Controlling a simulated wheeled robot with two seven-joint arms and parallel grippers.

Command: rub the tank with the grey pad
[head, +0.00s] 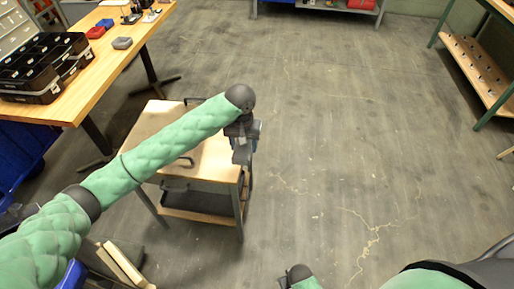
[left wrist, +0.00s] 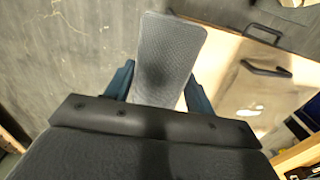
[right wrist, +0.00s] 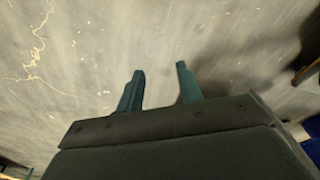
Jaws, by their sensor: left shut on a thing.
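My left gripper (head: 243,150) is over the right edge of a small wooden-topped cart. In the left wrist view its fingers stand on either side of a flat dark-grey textured pad (left wrist: 170,50), and it is shut on the pad. The pad sticks out past the fingertips; in the head view the arm and gripper mostly hide it. My right gripper (right wrist: 160,82) is open and empty above bare floor. I cannot make out a tank for certain in any view.
The cart (head: 215,165) has dark handles on its top and a lower shelf. A workbench (head: 125,50) at the upper left bears a black compartment case (head: 45,95) and small red, blue and grey items. A wooden-shelved rack (head: 475,65) stands far right. The middle floor is clear.

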